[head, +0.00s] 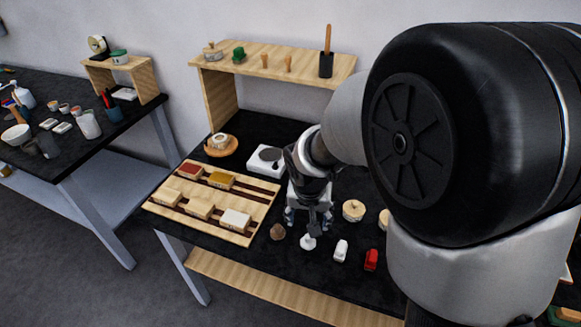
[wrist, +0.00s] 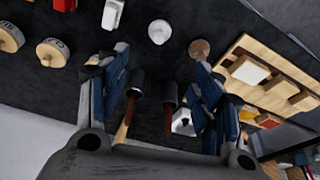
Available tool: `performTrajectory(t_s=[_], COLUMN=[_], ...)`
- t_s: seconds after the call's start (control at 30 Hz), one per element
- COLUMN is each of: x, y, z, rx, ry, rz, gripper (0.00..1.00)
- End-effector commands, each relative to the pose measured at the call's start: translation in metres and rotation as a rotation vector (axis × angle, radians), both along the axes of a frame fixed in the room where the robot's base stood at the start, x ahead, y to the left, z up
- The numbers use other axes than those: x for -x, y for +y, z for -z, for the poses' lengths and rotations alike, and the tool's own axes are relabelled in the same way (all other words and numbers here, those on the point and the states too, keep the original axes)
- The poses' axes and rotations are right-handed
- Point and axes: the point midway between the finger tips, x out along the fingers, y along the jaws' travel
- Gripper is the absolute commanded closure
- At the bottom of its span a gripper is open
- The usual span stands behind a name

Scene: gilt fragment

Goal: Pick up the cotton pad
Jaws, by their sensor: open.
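The white, lumpy piece that looks like the cotton pad (head: 308,242) lies on the black table just in front of my gripper. It also shows in the wrist view (wrist: 159,31), beyond the fingertips and between their lines. My gripper (head: 309,218) points down above the table behind it. In the wrist view my gripper (wrist: 158,62) has its two fingers wide apart with nothing held between them. The pad is apart from both fingers.
A brown lump (head: 277,232) lies left of the pad; a white piece (head: 341,250) and a red piece (head: 371,259) lie right. A wooden tray (head: 218,235) with blocks is at left, a round wooden box (head: 353,210) at right, a white scale-like device (head: 266,159) behind.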

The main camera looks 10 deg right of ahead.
Motion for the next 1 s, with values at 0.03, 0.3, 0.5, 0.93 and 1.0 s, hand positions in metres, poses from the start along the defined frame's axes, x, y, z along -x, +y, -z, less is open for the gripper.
performTrajectory(t_s=[0.03,0.3,0.5,0.93,1.0], x=[-0.002,-0.013,-0.024,-0.034,-0.037], y=[0.000,-0.005,-0.008,-0.013,-0.014], z=[0.006,0.058,0.098,0.130,0.140], rx=[0.000,-0.001,0.000,0.000,0.000], ry=[0.002,0.006,0.005,0.002,0.002], rz=[0.001,0.003,0.002,0.002,0.003], gripper=[0.40,0.40,0.40,0.40,0.40])
